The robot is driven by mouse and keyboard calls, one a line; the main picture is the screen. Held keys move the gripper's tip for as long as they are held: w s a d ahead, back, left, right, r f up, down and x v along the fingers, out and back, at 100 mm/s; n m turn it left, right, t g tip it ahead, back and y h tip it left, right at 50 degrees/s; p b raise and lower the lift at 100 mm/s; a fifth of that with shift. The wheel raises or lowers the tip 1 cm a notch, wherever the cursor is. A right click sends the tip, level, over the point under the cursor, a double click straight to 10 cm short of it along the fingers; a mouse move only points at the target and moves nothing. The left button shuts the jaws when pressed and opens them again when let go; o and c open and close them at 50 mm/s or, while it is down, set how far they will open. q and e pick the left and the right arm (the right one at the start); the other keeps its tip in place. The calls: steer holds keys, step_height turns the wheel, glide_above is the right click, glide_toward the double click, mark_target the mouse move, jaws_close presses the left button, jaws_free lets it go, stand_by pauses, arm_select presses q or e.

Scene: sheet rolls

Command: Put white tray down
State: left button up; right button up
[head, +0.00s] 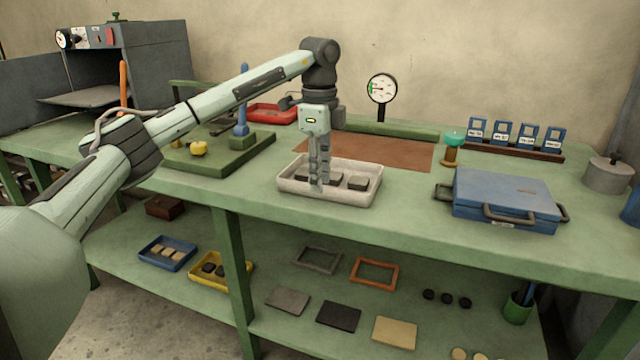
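The white tray (350,196) is at the front middle of the green table and looks level. It holds several dark grey blocks (358,184). My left gripper (319,184) points straight down at the tray, its fingers close together at the near rim, left of centre. It looks shut on the near wall; the fingers hide part of the blocks. I cannot tell whether the tray's underside touches the table. My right gripper is not in view.
A blue case (505,196) lies to the right on the green table (400,225). A brown mat (385,152) and a dial gauge (382,88) are behind the tray. A green fixture (225,160) stands to the left. Bare table lies between tray and case.

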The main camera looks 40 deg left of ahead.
arm_select(q)
step_height(320, 180, up, 10)
steer(key=p, duration=0.1)
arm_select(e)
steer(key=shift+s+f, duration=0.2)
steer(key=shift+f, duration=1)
arm_select(q)
steer(key=shift+s+f, duration=0.1)
